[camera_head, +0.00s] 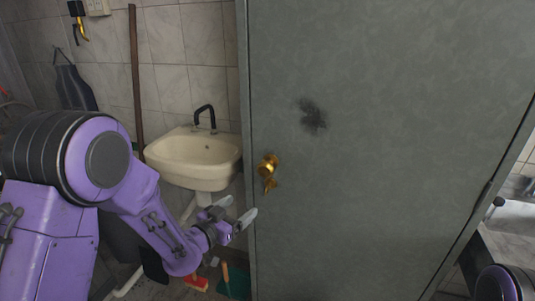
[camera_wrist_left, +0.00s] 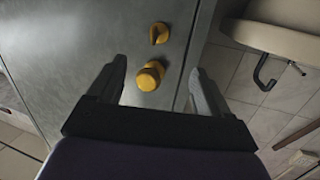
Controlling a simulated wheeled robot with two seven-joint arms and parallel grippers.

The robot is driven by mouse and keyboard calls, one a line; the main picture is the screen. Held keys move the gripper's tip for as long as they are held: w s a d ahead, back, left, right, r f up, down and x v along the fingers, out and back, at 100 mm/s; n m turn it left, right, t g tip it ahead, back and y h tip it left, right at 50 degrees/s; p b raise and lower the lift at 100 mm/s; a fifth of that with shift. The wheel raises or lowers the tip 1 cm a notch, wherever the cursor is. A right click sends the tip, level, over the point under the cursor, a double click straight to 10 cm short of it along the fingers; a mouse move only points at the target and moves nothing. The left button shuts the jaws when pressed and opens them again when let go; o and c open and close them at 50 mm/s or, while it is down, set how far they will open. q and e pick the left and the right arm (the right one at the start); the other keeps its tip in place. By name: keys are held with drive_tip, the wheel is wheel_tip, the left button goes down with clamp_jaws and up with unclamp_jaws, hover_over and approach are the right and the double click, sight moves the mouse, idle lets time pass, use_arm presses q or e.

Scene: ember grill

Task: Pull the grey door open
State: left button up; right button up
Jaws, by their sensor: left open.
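The grey door (camera_head: 370,190) fills the right half of the head view, with a dark smudge on its upper part. A brass knob (camera_head: 268,165) sits near its left edge, with a smaller brass piece just below it. My left gripper (camera_head: 241,212) is open, below and to the left of the knob, close to the door's edge. In the left wrist view the knob (camera_wrist_left: 150,76) shows between the two open fingers, apart from both, with the smaller brass piece (camera_wrist_left: 159,33) beyond it. My right gripper is not in view; only a bit of my right arm shows at the bottom right corner.
A cream sink (camera_head: 195,160) with a dark tap stands on the tiled wall left of the door. A brown pole (camera_head: 136,80) and a dark hanging apron (camera_head: 75,88) are further left. Small items, one with a red part, lie on the floor below the sink.

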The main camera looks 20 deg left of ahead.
use_arm(q)
drive_tip(key=m+h, duration=0.2)
approach(263, 171)
drive_tip(key=shift+t, duration=0.4)
drive_tip(key=p+x, duration=0.1)
drive_tip(key=x, duration=0.2)
drive_tip(key=p+x, duration=0.1)
drive_tip(key=x, duration=0.3)
drive_tip(key=p+x, duration=0.1)
drive_tip(key=x, duration=0.2)
drive_tip(key=shift+w+f+p, duration=0.15)
drive_tip(key=shift+f+p, duration=0.2)
drive_tip(key=shift+w+d+f, duration=0.15)
drive_tip(key=shift+w+d, duration=0.05)
drive_tip(key=shift+w, duration=0.25)
